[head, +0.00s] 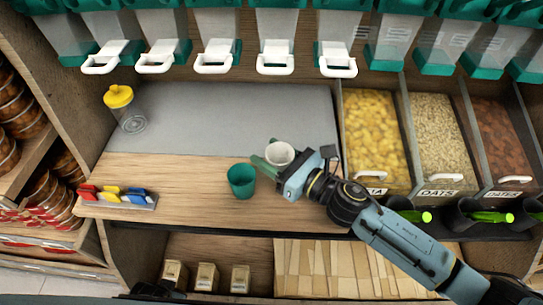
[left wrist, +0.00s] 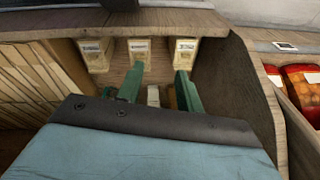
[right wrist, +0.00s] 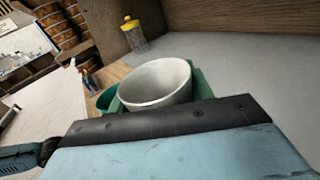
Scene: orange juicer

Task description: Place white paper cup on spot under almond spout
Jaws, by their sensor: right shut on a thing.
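The white paper cup (head: 279,153) is upright in my right gripper (head: 270,164), whose green fingers are shut on it, at the border of the wooden counter and the grey mat. In the right wrist view the cup (right wrist: 156,84) sits between the fingers with its open rim showing. The white-handled spouts (head: 275,57) hang in a row above the mat; I cannot tell which is the almond one. My left gripper (left wrist: 158,92) shows in the left wrist view, its fingers apart and nothing between them, in front of small boxes on a lower shelf.
A green cup (head: 241,181) stands just left of my right gripper. A yellow-lidded jar (head: 126,109) is at the mat's left. Coloured clips (head: 118,196) lie at the counter's front left. Bins of food (head: 376,135) stand to the right. The grey mat (head: 220,115) is mostly clear.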

